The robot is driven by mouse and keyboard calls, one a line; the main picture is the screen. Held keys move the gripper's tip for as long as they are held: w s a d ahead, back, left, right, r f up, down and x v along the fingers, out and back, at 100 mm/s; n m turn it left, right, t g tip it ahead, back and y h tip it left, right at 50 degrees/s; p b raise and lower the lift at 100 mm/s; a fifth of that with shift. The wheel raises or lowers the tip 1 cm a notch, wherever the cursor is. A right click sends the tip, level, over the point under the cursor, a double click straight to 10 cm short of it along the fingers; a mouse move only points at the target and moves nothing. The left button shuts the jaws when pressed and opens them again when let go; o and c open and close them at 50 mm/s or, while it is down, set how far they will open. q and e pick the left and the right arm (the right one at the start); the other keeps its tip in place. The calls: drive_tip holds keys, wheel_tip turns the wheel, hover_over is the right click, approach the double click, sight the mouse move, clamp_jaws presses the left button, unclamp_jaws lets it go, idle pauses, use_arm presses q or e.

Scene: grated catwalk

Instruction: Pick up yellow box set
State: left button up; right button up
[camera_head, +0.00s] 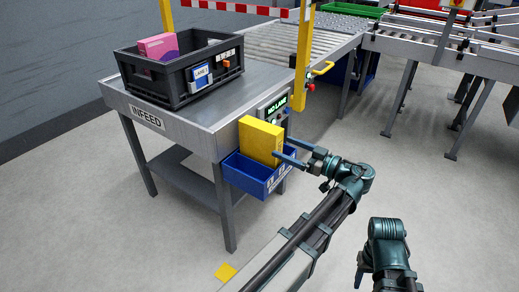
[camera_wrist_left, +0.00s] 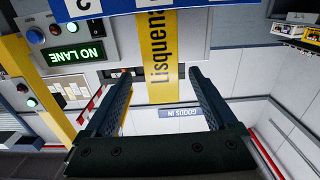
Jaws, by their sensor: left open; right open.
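The yellow box (camera_head: 262,139) stands upright in a blue bin (camera_head: 246,176) on the end of the infeed table. In the left wrist view the yellow box (camera_wrist_left: 157,60) shows black lettering and lies between the lines of the two fingers. My left gripper (camera_head: 283,149) is open, its fingertips close to the box's right side; I cannot tell whether they touch it. The open fingers also show in the left wrist view (camera_wrist_left: 160,75). My right gripper (camera_head: 360,277) is open and empty at the lower right, away from the box, with its fingers partly hidden.
A black crate (camera_head: 184,91) with a pink box (camera_head: 158,46) stands on the infeed table (camera_head: 205,128). A control panel (camera_head: 274,109) and a yellow post (camera_head: 303,55) are behind the box. Roller conveyors (camera_head: 415,45) run at the back.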

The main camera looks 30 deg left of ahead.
sight(280, 145)
use_arm(q)
drive_tip(key=shift+w+a, duration=0.2)
drive_tip(key=shift+a, duration=2.15)
drive_tip(key=shift+a, duration=0.1)
drive_tip(key=a, duration=0.5)
drive_tip(key=shift+w+r, duration=0.1)
drive_tip(key=shift+c, duration=0.3)
clamp_jaws()
